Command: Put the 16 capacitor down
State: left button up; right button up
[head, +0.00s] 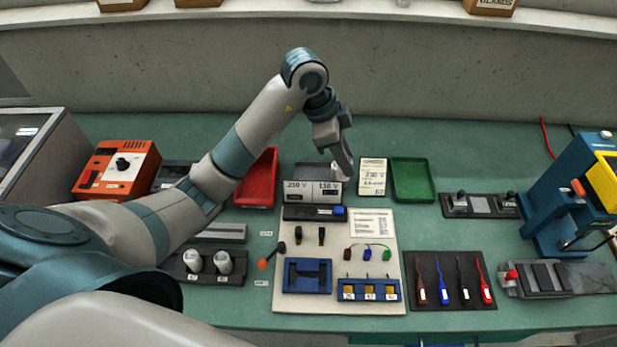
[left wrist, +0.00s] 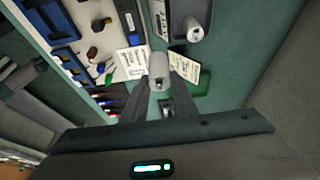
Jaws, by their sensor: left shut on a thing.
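My left gripper (head: 341,172) is over the right part of a grey two-part bin (head: 300,197) with labels reading about 250 V and 150 V. It is shut on a pale grey cylindrical capacitor (left wrist: 158,66), seen between the fingertips in the left wrist view. In the head view the fingers largely hide it, and I cannot read a 16 on it. Another pale cylinder (left wrist: 193,29) shows beside it in the left wrist view, at the bin. Two white capacitors (head: 192,260) (head: 223,262) stand in a dark rack at the left. My right gripper is not in view.
A red tray (head: 259,178) lies left of the bin. A label card (head: 373,177) and a green tray (head: 413,180) lie right of it. In front is a pale board (head: 340,262) with blue fixtures and small parts. A dark mat (head: 450,280) holds several coloured leads.

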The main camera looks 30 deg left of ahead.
pick_arm(q)
jog(key=shift+a, duration=0.1)
dwell(0.3)
jog(key=w+a+f+p, duration=0.3)
jog(key=a+f, duration=0.4)
jog(key=a, duration=0.4)
jog(key=shift+w, duration=0.2)
jog(key=shift+f, duration=0.1)
jog(key=shift+f+p, duration=0.35)
jog(key=shift+p, duration=0.1)
notch_tip(320, 180, down, 3)
jog(key=shift+r+p, duration=0.1)
jog(key=shift+p, duration=0.4)
jog(key=shift+f, duration=0.25)
